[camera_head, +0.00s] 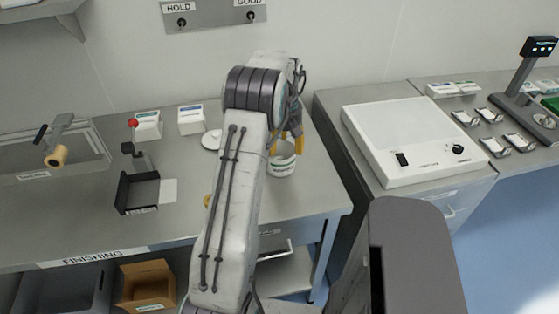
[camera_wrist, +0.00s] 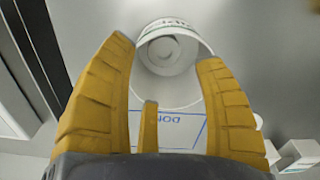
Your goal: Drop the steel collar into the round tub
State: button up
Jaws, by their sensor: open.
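The round tub (camera_head: 282,168) is white with a green-marked label and stands upright near the right end of the steel bench. It also shows in the wrist view (camera_wrist: 200,92), seen from above between my fingers. My gripper (camera_head: 286,146) has yellow fingers and is over the tub's mouth, partly hidden by my arm. In the wrist view my gripper (camera_wrist: 164,58) is open, with nothing held between the fingers. A pale ring-like shape (camera_wrist: 168,50) lies inside the tub; I cannot tell whether it is the steel collar or the tub's floor. No collar is clearly visible elsewhere.
A black holder (camera_head: 138,192) is further left. A white flat device (camera_head: 413,140) stands on the right counter, across a gap. A blue-outlined marking (camera_wrist: 175,130) lies beneath the tub.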

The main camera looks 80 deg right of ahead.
notch_tip(320, 180, up, 12)
dwell(0.7)
dwell(0.9)
